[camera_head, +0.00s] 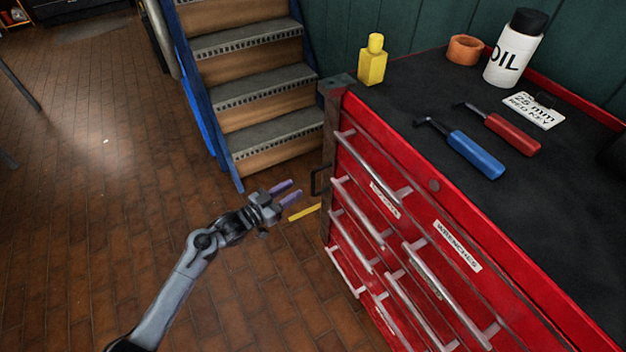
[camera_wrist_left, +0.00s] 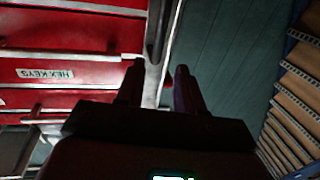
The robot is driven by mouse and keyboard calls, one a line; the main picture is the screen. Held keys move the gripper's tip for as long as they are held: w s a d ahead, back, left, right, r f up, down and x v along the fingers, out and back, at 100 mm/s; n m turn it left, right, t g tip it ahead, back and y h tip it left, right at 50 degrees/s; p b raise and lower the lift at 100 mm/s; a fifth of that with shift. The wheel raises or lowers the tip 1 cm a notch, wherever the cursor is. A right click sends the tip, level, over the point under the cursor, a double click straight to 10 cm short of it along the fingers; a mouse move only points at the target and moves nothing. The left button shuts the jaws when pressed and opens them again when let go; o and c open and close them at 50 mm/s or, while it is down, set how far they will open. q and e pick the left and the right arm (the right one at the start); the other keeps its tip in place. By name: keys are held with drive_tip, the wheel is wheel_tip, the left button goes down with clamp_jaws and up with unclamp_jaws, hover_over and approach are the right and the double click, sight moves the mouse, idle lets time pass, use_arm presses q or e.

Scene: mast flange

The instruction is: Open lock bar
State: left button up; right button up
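The lock bar (camera_head: 329,140) is a dark upright strip along the left front edge of the red tool cabinet (camera_head: 480,245). A dark loop handle (camera_head: 315,182) sticks out from it to the left. My left gripper (camera_head: 297,189) is open and empty, just left of the handle with its fingers pointing at it. In the left wrist view the handle (camera_wrist_left: 154,35) lies ahead of the two dark fingers (camera_wrist_left: 158,70), apart from them as far as I can tell. My right gripper is not in view.
The cabinet's drawers have long pale handles and labels. On its top stand a yellow bottle (camera_head: 373,60), an oil can (camera_head: 514,50), an orange ring (camera_head: 465,50), blue (camera_head: 475,154) and red (camera_head: 513,135) tools and a tag (camera_head: 534,110). Blue-sided stairs (camera_head: 262,120) rise behind. The brick floor at left is clear.

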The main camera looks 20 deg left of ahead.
use_arm(q)
drive_tip(key=shift+b+x, duration=1.8)
drive_tip(key=shift+x, duration=2.65)
drive_tip(key=shift+s+d+f, duration=0.1)
drive_tip(key=shift+f, duration=0.05)
clamp_jaws()
